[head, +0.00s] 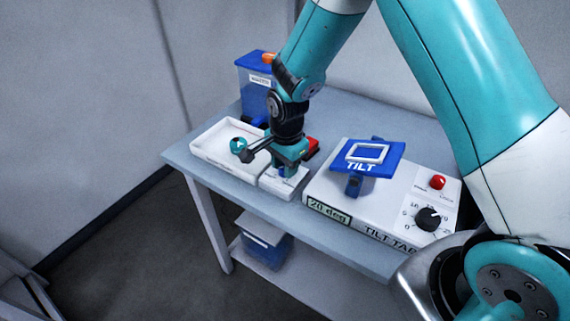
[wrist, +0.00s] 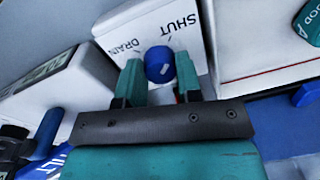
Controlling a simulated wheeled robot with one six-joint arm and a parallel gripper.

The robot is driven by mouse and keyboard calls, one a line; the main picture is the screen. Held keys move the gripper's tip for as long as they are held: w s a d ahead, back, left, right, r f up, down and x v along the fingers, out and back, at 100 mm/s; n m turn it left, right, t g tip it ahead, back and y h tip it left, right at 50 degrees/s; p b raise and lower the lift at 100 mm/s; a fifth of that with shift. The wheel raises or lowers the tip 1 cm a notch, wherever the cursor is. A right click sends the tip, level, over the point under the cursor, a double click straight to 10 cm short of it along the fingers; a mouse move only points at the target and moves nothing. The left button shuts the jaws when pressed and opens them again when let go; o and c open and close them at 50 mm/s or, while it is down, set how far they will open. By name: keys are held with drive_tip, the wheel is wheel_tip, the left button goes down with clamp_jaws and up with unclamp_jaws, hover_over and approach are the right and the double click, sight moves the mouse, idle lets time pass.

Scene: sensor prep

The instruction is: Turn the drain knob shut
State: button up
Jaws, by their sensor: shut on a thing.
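The drain knob (wrist: 158,66) is blue and round, with a short white mark on it. It sits on a white box (wrist: 140,25) printed SHUT and DRAIN, with dark ticks beside it. I cannot tell which tick the mark lines up with. My gripper (wrist: 159,78) has a finger on each side of the knob and is shut on it. In the head view my gripper (head: 287,170) points down onto the white box (head: 283,185) at the table's front edge. The knob is mostly hidden there.
A white tray (head: 207,152) stands left of the box. A white tilt table (head: 322,192) with a blue plate (head: 385,157), red button (head: 437,182) and black dial (head: 428,218) stands close on the right. A blue bin (head: 252,92) and a red item (head: 312,144) are behind.

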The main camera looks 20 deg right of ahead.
drive_tip(key=o, duration=0.9)
drive_tip(key=shift+o, duration=0.2)
drive_tip(key=shift+r, duration=0.1)
wheel_tip(320, 180, up, 17)
drive_tip(key=b, duration=0.1)
drive_tip(key=shift+s+d+r+b, duration=0.15)
drive_tip(key=shift+s+b, duration=0.15)
drive_tip(key=s+a+r+n+y, duration=0.2)
drive_tip(key=s+n, duration=0.8)
drive_tip(key=s, duration=0.2)
drive_tip(key=s+a+r+n+y, duration=0.2)
drive_tip(key=s+a+n, duration=0.1)
drive_tip(key=s+n, duration=0.7)
drive_tip(key=shift+s+r, duration=0.3)
drive_tip(key=shift+s, duration=0.65)
